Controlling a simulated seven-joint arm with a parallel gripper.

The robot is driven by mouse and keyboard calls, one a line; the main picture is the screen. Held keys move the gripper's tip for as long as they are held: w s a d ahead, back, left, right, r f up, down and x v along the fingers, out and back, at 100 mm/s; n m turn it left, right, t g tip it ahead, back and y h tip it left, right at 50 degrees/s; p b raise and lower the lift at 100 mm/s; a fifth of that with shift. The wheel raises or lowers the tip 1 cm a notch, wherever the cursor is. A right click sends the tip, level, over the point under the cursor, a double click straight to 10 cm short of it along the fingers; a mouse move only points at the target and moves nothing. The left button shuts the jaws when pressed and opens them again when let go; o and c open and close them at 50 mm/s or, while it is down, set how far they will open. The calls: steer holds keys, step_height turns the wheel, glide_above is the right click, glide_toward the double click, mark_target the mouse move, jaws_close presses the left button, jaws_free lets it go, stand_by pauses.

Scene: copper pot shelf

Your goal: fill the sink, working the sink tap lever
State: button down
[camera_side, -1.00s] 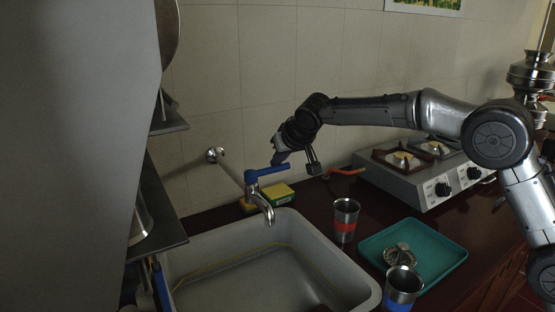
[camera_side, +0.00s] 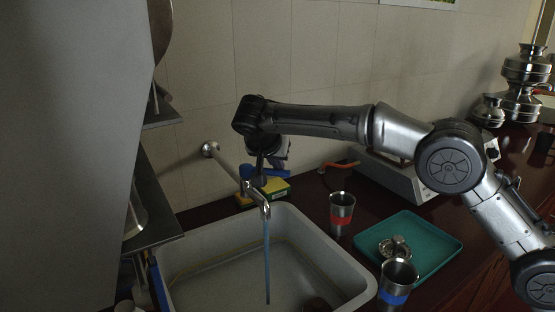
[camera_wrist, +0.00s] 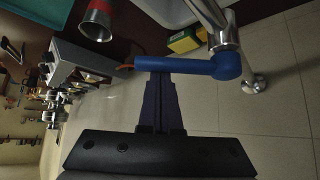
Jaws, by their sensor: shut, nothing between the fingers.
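The sink tap (camera_side: 258,196) has a metal spout over the sink, and a thin blue-tinted stream of water (camera_side: 267,260) runs from it. The blue tap lever (camera_wrist: 185,66) lies straight across the front of my gripper in the wrist view. In the side view the lever (camera_side: 279,173) is partly hidden by my wrist. My gripper (camera_wrist: 166,80) is shut and empty, with its fingertips at or against the lever's side; I cannot tell if they touch. The grey sink (camera_side: 205,238) stands below, its basin showing no clear water level.
A yellow and green sponge (camera_side: 272,187) lies behind the tap. A red-banded cup (camera_side: 341,214), a blue-banded cup (camera_side: 397,284) and a green tray (camera_side: 436,243) stand right of the sink. A stove (camera_side: 399,176) is behind. A dark shelf (camera_side: 160,216) juts in at left.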

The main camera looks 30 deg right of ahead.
steer(key=shift+s+a+m+g+h, duration=0.6)
steer(key=shift+a+m+g, duration=0.15)
steer(key=shift+m, duration=0.45)
steer(key=shift+s+a, duration=0.25)
steer(key=shift+a, duration=0.3)
steer(key=shift+s+a, duration=0.25)
steer(key=shift+a, duration=0.35)
steer(key=v, duration=0.7)
steer(key=shift+s+r, duration=0.15)
steer(key=shift+r, duration=0.05)
steer(key=shift+a, duration=0.1)
stand_by(4.7)
